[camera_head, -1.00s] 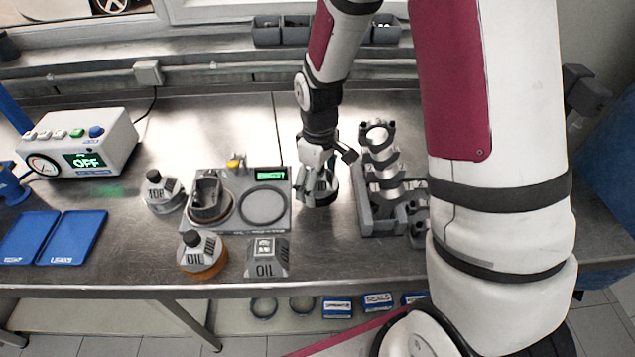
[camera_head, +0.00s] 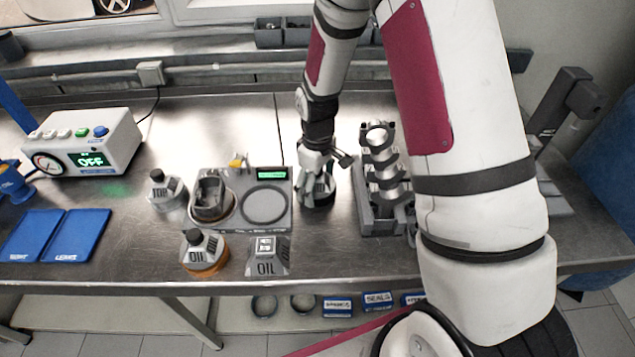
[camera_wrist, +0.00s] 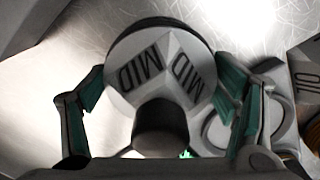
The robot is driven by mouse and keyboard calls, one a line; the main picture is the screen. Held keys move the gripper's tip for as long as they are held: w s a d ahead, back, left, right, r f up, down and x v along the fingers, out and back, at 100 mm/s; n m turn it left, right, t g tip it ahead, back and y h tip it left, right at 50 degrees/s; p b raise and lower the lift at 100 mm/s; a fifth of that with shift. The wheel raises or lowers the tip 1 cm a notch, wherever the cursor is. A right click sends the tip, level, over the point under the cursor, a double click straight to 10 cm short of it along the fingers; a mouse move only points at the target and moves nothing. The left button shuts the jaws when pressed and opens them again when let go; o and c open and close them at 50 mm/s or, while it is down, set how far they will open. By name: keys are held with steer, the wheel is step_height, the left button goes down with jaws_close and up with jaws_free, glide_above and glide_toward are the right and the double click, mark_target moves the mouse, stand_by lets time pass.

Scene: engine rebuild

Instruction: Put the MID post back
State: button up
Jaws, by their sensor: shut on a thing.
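My gripper (camera_head: 317,177) is over the bench, between the round-platform fixture and the engine block. It is shut on the MID post (camera_wrist: 150,75), a grey post with a dark knob and "MID" on its faces. In the wrist view, the green-padded fingers (camera_wrist: 160,95) are on either side of it. In the head view, its dark base (camera_head: 317,203) shows under the gripper, at or very near the bench top; I cannot tell if it touches. The TOP post (camera_head: 167,190) stands left of the fixture. An OIL post (camera_head: 203,250) stands in front.
The fixture (camera_head: 283,208) has a lit green display and a grey part (camera_head: 211,196) on its left ring. An OIL block (camera_head: 267,257) sits at the front edge. The engine block (camera_head: 385,226) is close on the right. A gauge box (camera_head: 88,143) reads OFF at left.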

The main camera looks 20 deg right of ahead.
steer(key=o, duration=1.6)
step_height(320, 180, up, 13)
steer(key=shift+s+f+b, duration=0.1)
steer(key=shift+f+b, duration=0.05)
steer(key=shift+b, duration=0.5)
step_height(320, 180, up, 7)
steer(key=m+t, duration=0.1)
glide_above(322, 192)
steer(key=s+r+m+t, duration=0.2)
steer(key=s+r, duration=0.4)
steer(key=s+r+m+t, duration=0.2)
steer(key=s+r+m, duration=0.2)
steer(key=s, duration=0.8)
steer(key=shift+s+r+t, duration=0.15)
steer(key=shift+r+t, duration=0.15)
steer(key=shift+r, duration=0.6)
